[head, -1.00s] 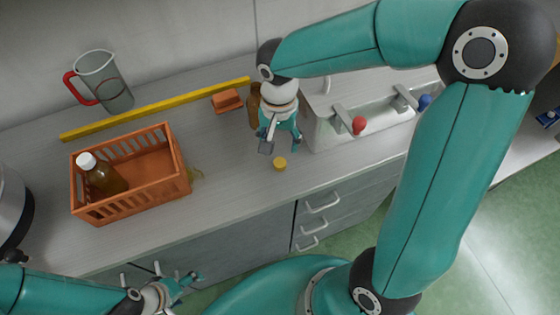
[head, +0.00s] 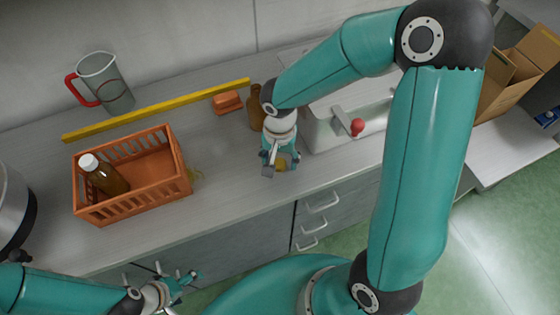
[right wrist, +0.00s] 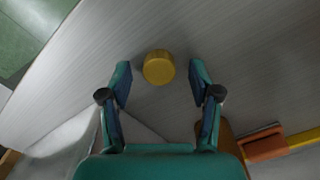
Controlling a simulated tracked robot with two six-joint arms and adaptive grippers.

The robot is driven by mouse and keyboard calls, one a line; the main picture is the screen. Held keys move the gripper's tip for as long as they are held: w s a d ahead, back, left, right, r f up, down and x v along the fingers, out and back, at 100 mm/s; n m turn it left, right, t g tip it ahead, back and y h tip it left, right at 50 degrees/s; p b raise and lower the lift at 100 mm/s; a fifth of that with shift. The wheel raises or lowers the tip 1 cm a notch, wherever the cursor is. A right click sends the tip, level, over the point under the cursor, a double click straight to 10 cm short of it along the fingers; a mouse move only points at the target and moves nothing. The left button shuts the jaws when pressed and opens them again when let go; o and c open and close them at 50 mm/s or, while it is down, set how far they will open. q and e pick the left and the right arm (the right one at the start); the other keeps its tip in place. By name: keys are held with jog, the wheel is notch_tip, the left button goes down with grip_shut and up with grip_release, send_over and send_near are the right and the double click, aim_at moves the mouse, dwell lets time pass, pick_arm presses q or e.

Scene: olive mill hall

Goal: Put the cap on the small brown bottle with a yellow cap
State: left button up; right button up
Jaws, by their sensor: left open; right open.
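The yellow cap (head: 281,164) lies on the countertop near its front edge. In the right wrist view the cap (right wrist: 159,68) is just beyond and between the open fingertips. My right gripper (head: 281,167) is open over the cap and partly covers it; its fingers also show in the right wrist view (right wrist: 160,75). The small brown bottle (head: 255,106) stands behind my right gripper, partly hidden by the arm; its brown side also shows in the right wrist view (right wrist: 231,141). My left gripper (head: 190,281) is open and empty in front of the counter, low in the picture.
An orange crate (head: 139,204) holding a white-capped bottle (head: 105,176) stands at left. A yellow bar (head: 160,108), an orange block (head: 227,102) and a red-handled jug (head: 108,86) are behind. A sink (head: 325,130) with a red tap knob (head: 357,127) lies right of my gripper.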

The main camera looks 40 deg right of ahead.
aim_at(280, 162)
jog(key=shift+f, duration=0.1)
jog(key=c, duration=0.8)
notch_tip(280, 162, up, 20)
dwell(0.6)
